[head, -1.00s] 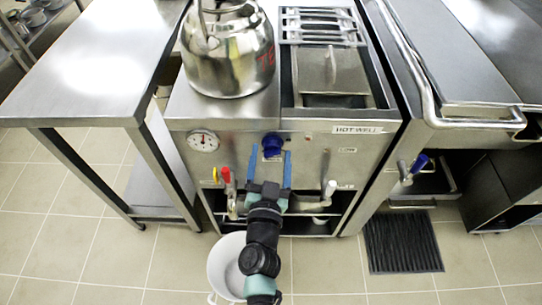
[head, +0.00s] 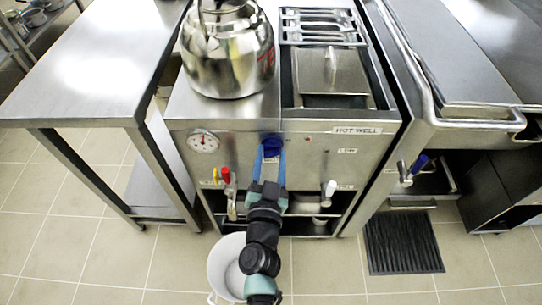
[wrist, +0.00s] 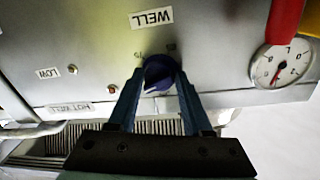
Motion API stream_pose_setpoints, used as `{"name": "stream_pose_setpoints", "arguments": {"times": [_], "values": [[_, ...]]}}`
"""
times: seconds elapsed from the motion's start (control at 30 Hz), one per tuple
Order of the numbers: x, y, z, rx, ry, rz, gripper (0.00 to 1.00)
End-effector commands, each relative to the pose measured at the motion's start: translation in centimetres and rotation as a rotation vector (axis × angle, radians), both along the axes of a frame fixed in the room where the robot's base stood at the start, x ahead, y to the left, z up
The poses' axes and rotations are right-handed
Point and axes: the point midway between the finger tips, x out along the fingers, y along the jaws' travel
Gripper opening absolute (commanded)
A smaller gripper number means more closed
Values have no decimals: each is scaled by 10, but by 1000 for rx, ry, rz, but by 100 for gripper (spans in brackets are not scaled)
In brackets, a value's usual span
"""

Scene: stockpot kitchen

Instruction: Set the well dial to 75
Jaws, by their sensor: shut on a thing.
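The well dial is a dark blue knob (head: 272,142) on the front panel of the steel hot well unit. In the wrist view the same knob (wrist: 158,74) sits beside a "WELL" label (wrist: 151,17), with a pale pointer mark on its face. Small scale figures around it are too blurred to read. My gripper (head: 271,153) reaches the panel from the front, and its two blue fingers are closed on the knob from both sides. In the wrist view my gripper (wrist: 160,88) has one finger at each side of the knob.
A round gauge (head: 203,141) is left of the knob. Red (head: 226,175) and white (head: 330,188) tap handles stand out below it on either side. A steel urn (head: 228,50) stands on top.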

Motion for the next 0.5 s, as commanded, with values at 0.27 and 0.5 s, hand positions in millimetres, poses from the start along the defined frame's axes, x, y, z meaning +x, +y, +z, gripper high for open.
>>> {"name": "stream_pose_setpoints", "arguments": {"times": [0.27,0.5], "values": [[0,0,2,123,0,-1,0],[0,0,2,330,1,-1,0]]}}
